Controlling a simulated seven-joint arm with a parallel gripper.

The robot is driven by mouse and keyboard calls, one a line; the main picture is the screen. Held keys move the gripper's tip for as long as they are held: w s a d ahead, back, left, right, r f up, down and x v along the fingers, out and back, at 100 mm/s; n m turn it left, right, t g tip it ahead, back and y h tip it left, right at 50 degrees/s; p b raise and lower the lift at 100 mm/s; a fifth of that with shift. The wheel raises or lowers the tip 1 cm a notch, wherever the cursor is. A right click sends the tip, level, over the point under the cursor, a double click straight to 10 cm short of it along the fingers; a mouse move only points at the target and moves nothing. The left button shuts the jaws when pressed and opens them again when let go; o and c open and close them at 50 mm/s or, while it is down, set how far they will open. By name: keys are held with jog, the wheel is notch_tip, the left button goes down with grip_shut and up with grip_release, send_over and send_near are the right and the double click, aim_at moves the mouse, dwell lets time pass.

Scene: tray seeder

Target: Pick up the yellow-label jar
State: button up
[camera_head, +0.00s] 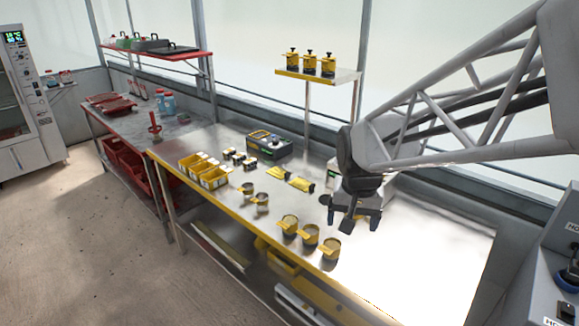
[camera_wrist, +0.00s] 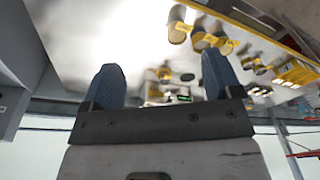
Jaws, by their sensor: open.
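Several small dark jars with yellow on them (camera_head: 238,158) stand in a cluster on the steel bench, left of its middle, beside a blue-grey box (camera_head: 270,147). They are too small to tell which one is the yellow-label jar. My gripper (camera_head: 353,222) hangs over the right half of the bench, pointing down, well to the right of the jars. It is open and empty. In the wrist view its two blue-grey fingers (camera_wrist: 160,75) stand wide apart, with blurred small yellow and dark things beyond them.
Metal cups with yellow tags (camera_head: 310,234) stand along the front edge. Yellow bins (camera_head: 212,176) stand at the left and yellow packets (camera_head: 301,184) lie mid-bench. Three yellow-black bottles (camera_head: 310,62) stand on a raised shelf (camera_head: 345,76). The bench's right end is clear.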

jog(key=w+a+f+m+g, duration=0.1)
jog(key=w+f, duration=0.3)
jog(key=w, duration=0.2)
jog(key=w+a+f+m, duration=0.1)
jog(key=w+a+f, duration=0.15)
jog(key=w, duration=0.35)
jog(key=m, duration=0.1)
send_over(310, 234)
jog(key=w, duration=0.2)
notch_tip(310, 234, down, 11)
jog(key=shift+s+d+r+g, duration=0.15)
jog(key=shift+d+g, duration=0.1)
jog(key=shift+g, duration=0.05)
jog(key=shift+f, duration=1.3)
jog(key=shift+w+f, duration=0.15)
jog(key=shift+f, duration=1.15)
jog(key=shift+w+f, duration=0.1)
jog(key=shift+f, duration=1.2)
